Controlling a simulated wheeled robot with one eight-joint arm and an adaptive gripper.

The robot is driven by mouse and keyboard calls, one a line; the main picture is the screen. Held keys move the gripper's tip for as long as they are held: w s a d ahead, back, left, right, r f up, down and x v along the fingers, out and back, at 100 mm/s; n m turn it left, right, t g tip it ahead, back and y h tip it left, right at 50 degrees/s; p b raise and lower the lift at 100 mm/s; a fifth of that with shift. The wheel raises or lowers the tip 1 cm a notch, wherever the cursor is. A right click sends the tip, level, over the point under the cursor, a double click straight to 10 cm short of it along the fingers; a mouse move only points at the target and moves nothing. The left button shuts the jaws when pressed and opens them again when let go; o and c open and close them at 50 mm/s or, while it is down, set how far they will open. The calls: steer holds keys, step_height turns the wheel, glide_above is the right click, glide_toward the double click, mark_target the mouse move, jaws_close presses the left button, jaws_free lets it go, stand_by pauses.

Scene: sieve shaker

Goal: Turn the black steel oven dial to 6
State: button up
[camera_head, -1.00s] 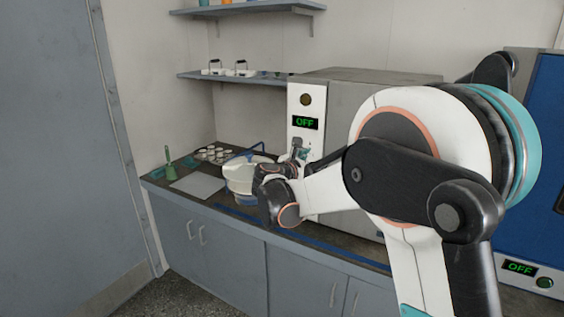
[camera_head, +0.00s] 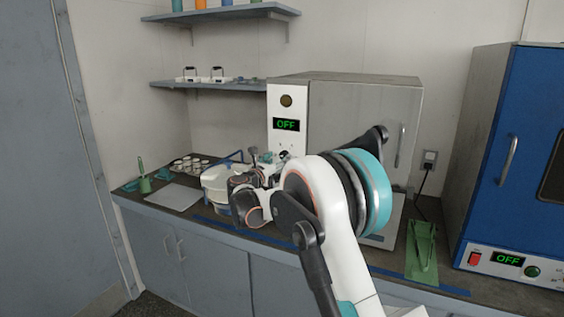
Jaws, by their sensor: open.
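The steel oven (camera_head: 365,115) stands on the counter. Its white control panel (camera_head: 287,113) faces me, with a green "OFF" display (camera_head: 286,125) and a brownish round piece above it. Small marks show on the panel below the display. A dark rounded part (camera_head: 285,155) just under these marks looks like the black dial, but it is small and partly covered by my gripper. My gripper (camera_head: 268,158) is open in front of the lower panel. Whether it touches the dial and where the dial points cannot be told.
A white pot-like vessel (camera_head: 215,181) stands left of my gripper. A green stand (camera_head: 422,252) and a blue oven (camera_head: 535,150) with its own "OFF" display are on the right. Shelves (camera_head: 208,84) hang above at the left. Bare counter shows beside the grey sheet (camera_head: 173,197).

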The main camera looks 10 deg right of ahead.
mark_target(283, 156)
steer(key=shift+b+x, duration=0.45)
steer(key=shift+x, duration=1.75)
steer(key=c, duration=1.1)
